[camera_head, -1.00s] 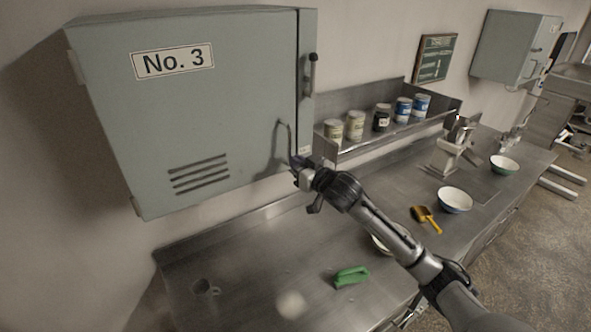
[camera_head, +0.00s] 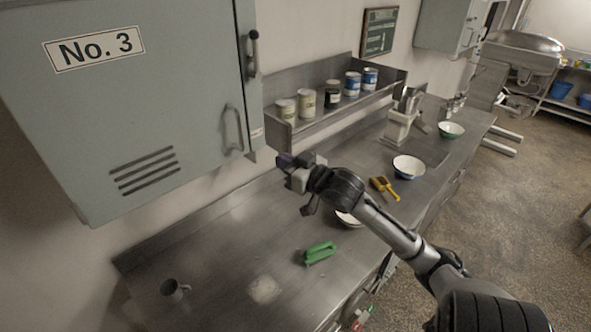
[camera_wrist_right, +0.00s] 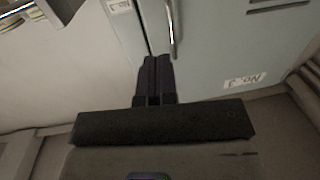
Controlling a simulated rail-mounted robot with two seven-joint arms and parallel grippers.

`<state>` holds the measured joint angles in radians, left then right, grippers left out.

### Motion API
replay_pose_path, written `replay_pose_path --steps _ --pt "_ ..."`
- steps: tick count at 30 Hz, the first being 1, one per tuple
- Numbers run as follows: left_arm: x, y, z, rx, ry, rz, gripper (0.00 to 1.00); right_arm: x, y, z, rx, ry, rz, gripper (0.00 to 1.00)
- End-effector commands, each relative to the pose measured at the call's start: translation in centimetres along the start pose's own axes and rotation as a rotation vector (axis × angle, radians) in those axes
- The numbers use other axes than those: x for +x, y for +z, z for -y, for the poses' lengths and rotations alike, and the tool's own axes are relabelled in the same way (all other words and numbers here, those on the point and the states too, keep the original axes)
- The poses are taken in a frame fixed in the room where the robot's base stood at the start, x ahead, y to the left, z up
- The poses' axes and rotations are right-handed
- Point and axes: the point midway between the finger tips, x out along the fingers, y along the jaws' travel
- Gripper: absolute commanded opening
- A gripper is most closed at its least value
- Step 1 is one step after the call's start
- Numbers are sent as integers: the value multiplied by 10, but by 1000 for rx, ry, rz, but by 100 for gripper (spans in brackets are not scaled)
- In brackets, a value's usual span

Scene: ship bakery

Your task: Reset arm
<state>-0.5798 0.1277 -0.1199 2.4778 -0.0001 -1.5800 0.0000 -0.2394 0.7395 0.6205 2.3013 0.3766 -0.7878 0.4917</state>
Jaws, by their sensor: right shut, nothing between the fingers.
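My right gripper (camera_head: 287,161) is shut and empty. In the head view it hangs in the air over the steel counter, just right of the grey No. 3 cabinet's handle (camera_head: 232,130). The cabinet (camera_head: 130,110) is closed. In the right wrist view the dark fingers (camera_wrist_right: 154,78) lie together, with the cabinet door (camera_wrist_right: 220,50) and its handle (camera_wrist_right: 171,28) beyond them. The fingers look clear of the handle in the head view. My left gripper is not in view.
Below lie the steel counter (camera_head: 215,260), a green-handled tool (camera_head: 319,253), a mug (camera_head: 174,290), a yellow scoop (camera_head: 384,187) and bowls (camera_head: 408,167). Cans (camera_head: 332,93) stand on the shelf behind. A bowl is partly hidden by my right arm.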

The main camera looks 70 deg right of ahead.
Motion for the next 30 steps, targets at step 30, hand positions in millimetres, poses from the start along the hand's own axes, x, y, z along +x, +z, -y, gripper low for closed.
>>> replay_pose_path --steps 30 --pt "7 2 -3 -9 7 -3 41 -39 49 -28 -390 179 322 0"
